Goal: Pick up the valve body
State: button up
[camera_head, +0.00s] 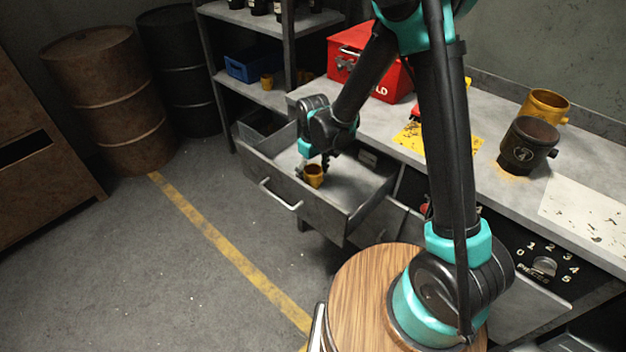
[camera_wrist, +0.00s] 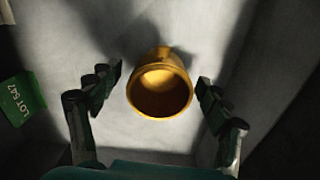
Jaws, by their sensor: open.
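The valve body appears to be the small yellow-orange cup-shaped piece with a short side stub (camera_head: 313,176), inside the open drawer (camera_head: 325,218). In the wrist view the same piece (camera_wrist: 160,88) shows its open round mouth, with the stub pointing to the top of the picture. My gripper (camera_head: 312,165) reaches down into the drawer at the piece. In the wrist view my gripper (camera_wrist: 158,88) is open, with one finger on each side of the piece and a visible gap on both sides.
A green "LOT 547" tag (camera_wrist: 22,98) lies left of the gripper. Drawer walls surround the gripper. On the bench are a red box (camera_head: 370,60), a dark cup-shaped part (camera_head: 527,145) and a larger yellow one (camera_head: 546,105). Another small yellow piece (camera_head: 267,81) sits on the shelf beside a blue bin (camera_head: 250,66).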

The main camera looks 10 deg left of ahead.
jog(key=shift+f, duration=0.2)
jog(key=shift+c, duration=0.5)
jog(key=c, duration=1.5)
jog(key=shift+r, duration=0.1)
notch_tip(320, 180, up, 20)
jog(key=shift+f, duration=0.1)
